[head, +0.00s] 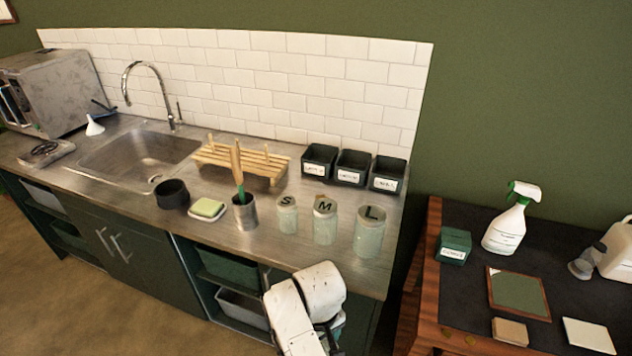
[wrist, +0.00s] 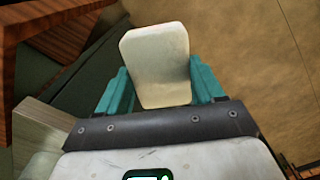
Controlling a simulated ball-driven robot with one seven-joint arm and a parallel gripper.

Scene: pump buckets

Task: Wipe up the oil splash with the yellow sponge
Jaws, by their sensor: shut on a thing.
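My gripper (wrist: 157,70) is shut on a pale cream-yellow block with rounded corners, which looks like the yellow sponge (wrist: 155,48). The teal fingers sit on either side of it in the wrist view. Below the sponge in that view is brown floor, with nothing touching it that I can see. In the head view my white arm is low in the middle, in front of the counter, and hides most of the gripper and the sponge. I cannot make out an oil splash in either view.
A yellow-green sponge (head: 208,207) lies on a white dish on the steel counter (head: 285,246). Glass jars (head: 369,232) stand near the counter's right front. The dark table (head: 478,246) at right holds a spray bottle (head: 508,226), a framed green panel (head: 518,293) and a tan block (head: 510,331).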

